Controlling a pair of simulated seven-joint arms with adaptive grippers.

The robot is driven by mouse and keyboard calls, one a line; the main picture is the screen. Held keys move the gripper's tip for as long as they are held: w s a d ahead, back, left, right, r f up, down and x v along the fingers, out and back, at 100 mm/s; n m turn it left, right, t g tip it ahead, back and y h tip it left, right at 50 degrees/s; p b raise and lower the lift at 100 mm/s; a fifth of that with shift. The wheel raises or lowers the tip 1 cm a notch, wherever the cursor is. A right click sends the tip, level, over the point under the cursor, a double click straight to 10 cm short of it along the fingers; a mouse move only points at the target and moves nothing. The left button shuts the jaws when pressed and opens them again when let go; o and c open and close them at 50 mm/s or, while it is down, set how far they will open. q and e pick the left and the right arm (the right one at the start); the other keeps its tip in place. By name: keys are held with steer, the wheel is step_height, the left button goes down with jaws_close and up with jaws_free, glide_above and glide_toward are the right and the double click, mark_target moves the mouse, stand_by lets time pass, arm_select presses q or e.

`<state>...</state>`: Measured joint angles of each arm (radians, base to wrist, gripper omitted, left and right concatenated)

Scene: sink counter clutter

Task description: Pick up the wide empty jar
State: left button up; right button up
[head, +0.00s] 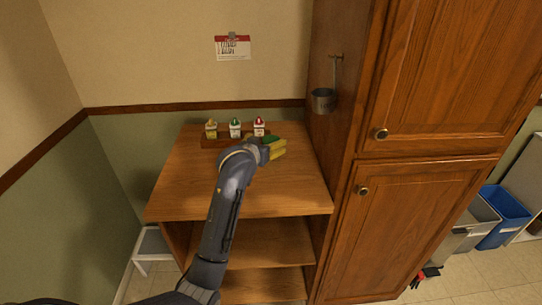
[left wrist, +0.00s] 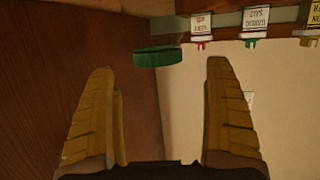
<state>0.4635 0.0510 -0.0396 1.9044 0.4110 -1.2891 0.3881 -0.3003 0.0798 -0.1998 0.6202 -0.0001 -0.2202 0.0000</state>
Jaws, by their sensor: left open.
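A wide green lid (left wrist: 158,56) shows in the left wrist view, between and beyond my fingertips. It looks like the top of the wide jar, but no clear jar body can be made out. In the head view a bit of green (head: 271,138) shows just behind my left gripper (head: 280,148), which hides most of it. My left gripper's yellow fingers stand apart at the right back of the wooden shelf top, and they also show in the left wrist view (left wrist: 168,85) with nothing between them. My right gripper is in neither view.
A tall wooden cabinet (head: 350,110) with a hanging metal cup (head: 324,102) closes the right side. The shelf top's left front (head: 180,195) is clear.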

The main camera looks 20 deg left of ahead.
mark_target(271, 139)
arm_select(q)
steer(key=shift+x, duration=2.65)
steer(key=shift+d+f, duration=0.1)
steer(key=shift+c, duration=0.6)
steer(key=c, duration=1.6)
